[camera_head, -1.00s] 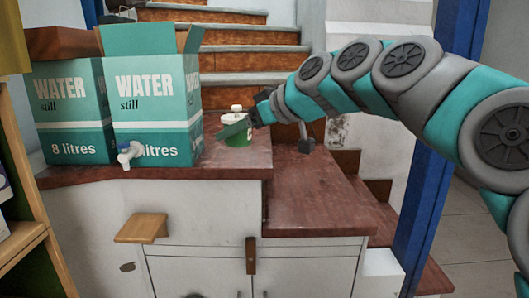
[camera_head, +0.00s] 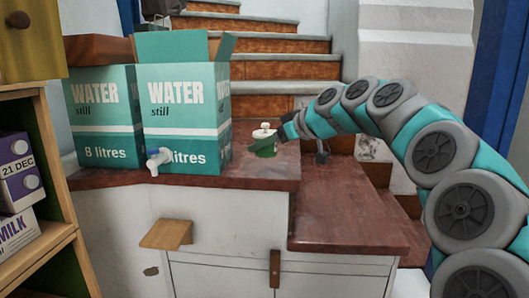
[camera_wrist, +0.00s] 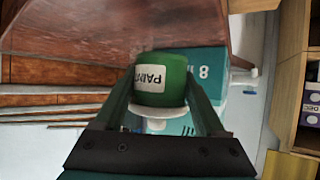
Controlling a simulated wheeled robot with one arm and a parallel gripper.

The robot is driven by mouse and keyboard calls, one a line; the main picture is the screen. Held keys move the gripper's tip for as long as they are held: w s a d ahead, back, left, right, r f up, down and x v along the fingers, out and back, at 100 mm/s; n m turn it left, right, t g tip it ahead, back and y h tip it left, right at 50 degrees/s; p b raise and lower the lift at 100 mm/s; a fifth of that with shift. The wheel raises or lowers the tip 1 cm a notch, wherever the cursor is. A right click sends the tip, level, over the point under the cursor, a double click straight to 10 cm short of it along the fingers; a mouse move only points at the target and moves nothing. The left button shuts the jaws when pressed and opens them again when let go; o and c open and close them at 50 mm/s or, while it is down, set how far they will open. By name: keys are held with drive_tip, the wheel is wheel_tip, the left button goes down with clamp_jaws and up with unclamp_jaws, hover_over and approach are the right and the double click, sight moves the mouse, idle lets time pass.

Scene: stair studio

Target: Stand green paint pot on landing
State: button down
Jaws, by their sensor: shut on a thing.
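The green paint pot (camera_head: 264,147) has a white lid and is held upright over the right part of the red-brown upper landing (camera_head: 215,180), right of the water boxes. My gripper (camera_head: 287,131) reaches it from the right and is shut on it. In the wrist view the green pot (camera_wrist: 161,75) sits between the two fingers (camera_wrist: 160,105), with its PAINT label upside down. The red-brown surface (camera_wrist: 130,25) lies close to the pot's base. I cannot tell whether the base touches it.
Two teal water boxes (camera_head: 186,116) stand left of the pot, one with a white tap (camera_head: 158,158). A lower red-brown step (camera_head: 345,225) is at the right. Stairs (camera_head: 285,70) rise behind. A shelf with cartons (camera_head: 20,170) stands at the far left.

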sight(265, 163)
drive_tip(key=w, duration=0.4)
drive_tip(key=shift+a+f, duration=0.1)
drive_tip(key=shift+a, duration=0.25)
drive_tip(key=shift+f, duration=1.75)
drive_tip(key=shift+f, duration=0.15)
unclamp_jaws()
drive_tip(key=shift+d+r, duration=0.1)
drive_tip(key=shift+r, duration=0.15)
drive_tip(key=v, duration=1.1)
drive_tip(key=shift+s+d, duration=0.25)
drive_tip(key=shift+d, duration=0.1)
